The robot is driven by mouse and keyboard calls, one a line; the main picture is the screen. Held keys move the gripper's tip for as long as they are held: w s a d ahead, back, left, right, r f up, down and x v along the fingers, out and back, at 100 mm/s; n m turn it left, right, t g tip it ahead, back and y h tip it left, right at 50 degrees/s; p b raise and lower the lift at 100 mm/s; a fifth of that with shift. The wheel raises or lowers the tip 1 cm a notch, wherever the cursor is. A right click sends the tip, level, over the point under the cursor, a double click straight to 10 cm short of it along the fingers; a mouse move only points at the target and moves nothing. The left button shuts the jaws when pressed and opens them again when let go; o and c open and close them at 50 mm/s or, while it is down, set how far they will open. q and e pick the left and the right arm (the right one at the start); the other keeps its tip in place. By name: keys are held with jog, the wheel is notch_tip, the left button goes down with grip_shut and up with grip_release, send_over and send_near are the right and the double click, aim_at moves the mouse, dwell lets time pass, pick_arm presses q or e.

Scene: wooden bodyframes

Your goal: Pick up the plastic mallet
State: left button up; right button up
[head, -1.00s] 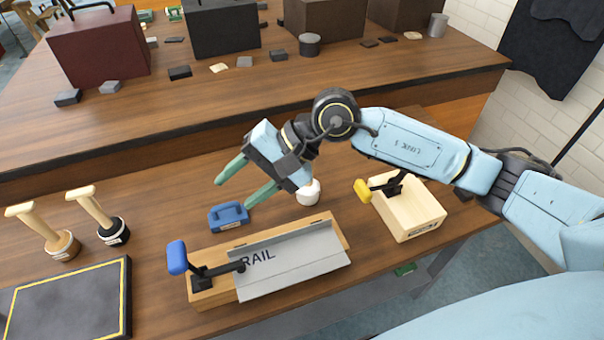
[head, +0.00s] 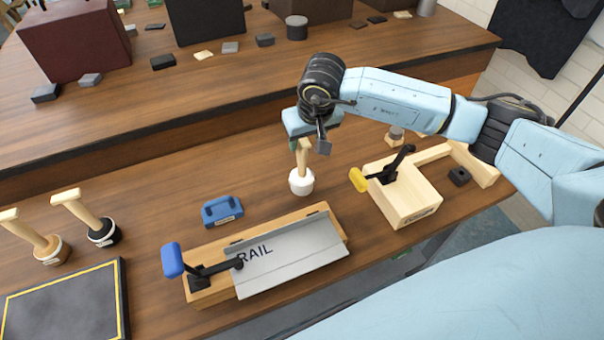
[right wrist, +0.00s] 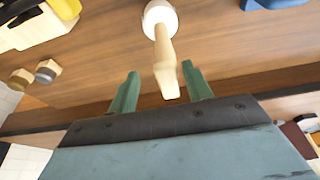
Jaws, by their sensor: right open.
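The plastic mallet stands head down on the table. Its white head (head: 301,182) is on the wood and its pale wooden handle (head: 303,156) points up. My right gripper (head: 297,143) is behind the handle's top end in the head view, its fingers partly hidden. In the right wrist view, the right gripper's green fingers (right wrist: 160,84) are open, with the handle's end (right wrist: 169,90) showing in the gap between them. The white head (right wrist: 159,16) lies beyond the fingertips. I cannot tell whether a finger touches the handle. My left gripper is not in view.
Two other mallets, one with a brown head (head: 50,250) and one black (head: 103,234), stand at the left. A blue handled block (head: 222,211), a RAIL plate fixture (head: 290,262) and a wooden clamp box (head: 405,200) stand near the mallet. A raised shelf runs behind.

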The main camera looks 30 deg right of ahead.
aim_at(301, 150)
jog(key=x, duration=0.2)
jog(key=a+x, duration=0.1)
jog(key=x, duration=0.1)
jog(key=shift+f, duration=0.2)
jog(key=shift+w+d+f, duration=0.1)
jog(key=shift+w+f, duration=0.1)
jog(key=shift+f, duration=0.2)
jog(key=shift+r, duration=0.1)
jog(key=c, duration=1.1)
